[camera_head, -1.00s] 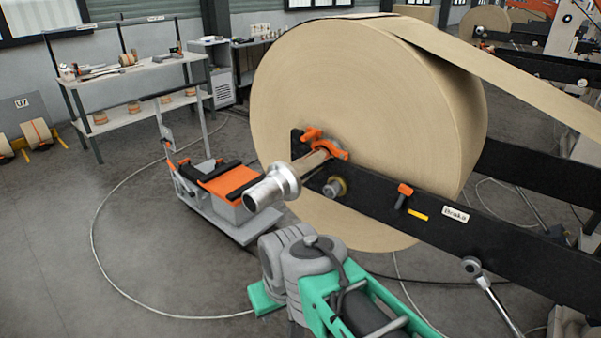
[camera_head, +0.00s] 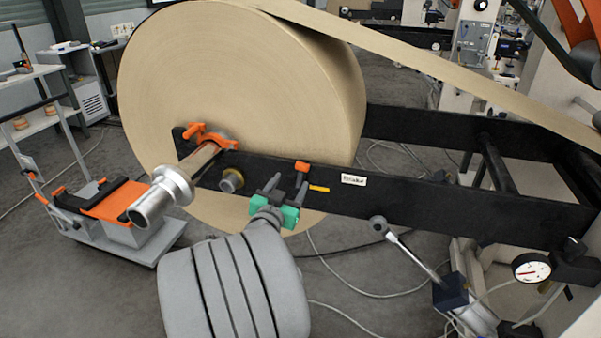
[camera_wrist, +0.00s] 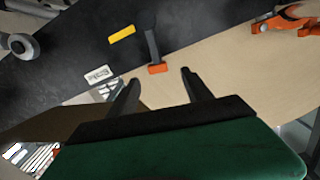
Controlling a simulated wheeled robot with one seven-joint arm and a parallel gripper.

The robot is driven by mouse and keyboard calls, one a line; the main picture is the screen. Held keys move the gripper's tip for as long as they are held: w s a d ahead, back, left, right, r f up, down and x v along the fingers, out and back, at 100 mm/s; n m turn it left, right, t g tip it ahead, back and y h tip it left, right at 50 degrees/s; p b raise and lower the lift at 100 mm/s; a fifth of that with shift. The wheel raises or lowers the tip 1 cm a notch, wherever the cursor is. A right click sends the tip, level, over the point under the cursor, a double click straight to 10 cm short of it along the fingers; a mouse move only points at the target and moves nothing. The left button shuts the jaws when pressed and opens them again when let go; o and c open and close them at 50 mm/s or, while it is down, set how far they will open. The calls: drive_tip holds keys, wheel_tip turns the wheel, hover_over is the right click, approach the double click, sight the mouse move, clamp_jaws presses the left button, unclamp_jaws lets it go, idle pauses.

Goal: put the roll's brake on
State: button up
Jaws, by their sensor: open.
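The brake lever (camera_head: 301,168) has an orange knob on a short grey stem and sits on the black side beam (camera_head: 400,190). A yellow mark (camera_head: 319,189) and a white "Brake" label (camera_head: 353,180) are to its right. The lever points up, away from the yellow mark. My gripper (camera_head: 286,183) is open close to the lever, partly covering its stem in the head view. In the wrist view the lever's orange knob (camera_wrist: 157,69) shows between the fingertips of my gripper (camera_wrist: 160,76); contact cannot be told. The large kraft roll (camera_head: 230,90) stands behind the beam.
A silver shaft end (camera_head: 155,200) with an orange clamp (camera_head: 210,138) juts out left of my gripper. An orange-topped cart (camera_head: 110,205) stands at the left. A pressure gauge (camera_head: 531,268) and a cylinder with a rod (camera_head: 415,252) are at the right. The floor between has cables.

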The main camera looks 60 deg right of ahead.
sight(301, 167)
drive_tip(key=d, duration=0.2)
drive_tip(key=d+p, duration=0.1)
drive_tip(key=d, duration=0.2)
drive_tip(key=d+p, duration=0.1)
drive_tip(key=d, duration=0.2)
drive_tip(key=shift+w+r, duration=0.25)
drive_tip(key=shift+w, duration=0.05)
drive_tip(key=shift+c, duration=0.4)
clamp_jaws()
idle(0.4)
